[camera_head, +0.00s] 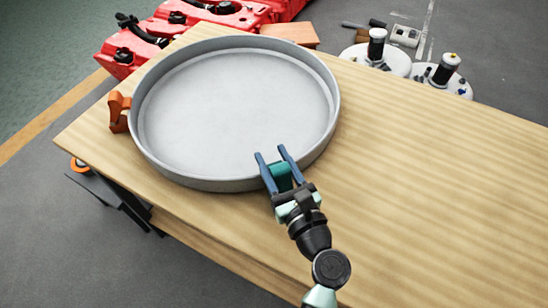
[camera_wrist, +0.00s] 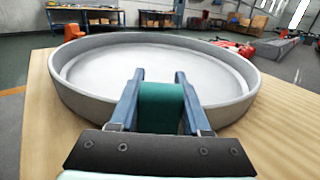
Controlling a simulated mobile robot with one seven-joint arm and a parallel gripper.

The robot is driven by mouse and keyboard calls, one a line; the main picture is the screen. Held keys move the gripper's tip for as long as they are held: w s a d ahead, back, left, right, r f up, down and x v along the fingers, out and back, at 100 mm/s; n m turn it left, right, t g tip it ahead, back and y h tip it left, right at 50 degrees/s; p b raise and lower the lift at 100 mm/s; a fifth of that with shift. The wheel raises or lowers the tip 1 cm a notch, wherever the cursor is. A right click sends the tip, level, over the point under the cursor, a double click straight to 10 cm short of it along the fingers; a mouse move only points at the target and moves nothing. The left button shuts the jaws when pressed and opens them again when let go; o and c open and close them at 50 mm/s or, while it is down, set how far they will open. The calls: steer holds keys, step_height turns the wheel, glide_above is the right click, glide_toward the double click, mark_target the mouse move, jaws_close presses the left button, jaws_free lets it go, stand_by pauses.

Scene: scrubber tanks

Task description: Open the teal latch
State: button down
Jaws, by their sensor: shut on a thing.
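A round grey pan or lid (camera_head: 236,112) with a raised rim lies on the wooden table. The teal latch (camera_head: 281,174) is at its near right rim. My gripper (camera_head: 271,157) has its two blue fingers on either side of the latch and is shut on it. In the wrist view the latch (camera_wrist: 160,106) fills the space between the fingers (camera_wrist: 160,78), in front of the grey rim (camera_wrist: 75,100). An orange latch (camera_head: 119,111) is on the left rim. The latch's lower part is hidden behind my gripper.
The wooden table (camera_head: 430,170) is bare to the right of the pan. Red machines (camera_head: 190,25) stand beyond its far edge. White round containers with dark-capped fittings (camera_head: 445,72) stand behind it on the right. A brown block (camera_head: 290,34) is behind the pan.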

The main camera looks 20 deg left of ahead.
steer(key=shift+f+b, duration=0.15)
steer(key=shift+b, duration=0.25)
stand_by(0.4)
steer(key=shift+d+f+b, duration=0.1)
steer(key=shift+d+b, duration=0.05)
steer(key=shift+b, duration=0.4)
steer(key=shift+s+d+t+y+b, duration=0.15)
steer(key=shift+t+y+b, duration=0.25)
steer(key=shift+b, duration=0.35)
steer(key=b, duration=0.1)
steer(key=r+t+y+b, duration=0.1)
steer(key=b, duration=0.1)
steer(key=shift+s+d, duration=0.25)
steer(key=shift+s, duration=0.05)
steer(key=shift+s+d+r, duration=0.1)
steer(key=shift+r, duration=0.25)
steer(key=shift+c, duration=1.8)
jaws_free()
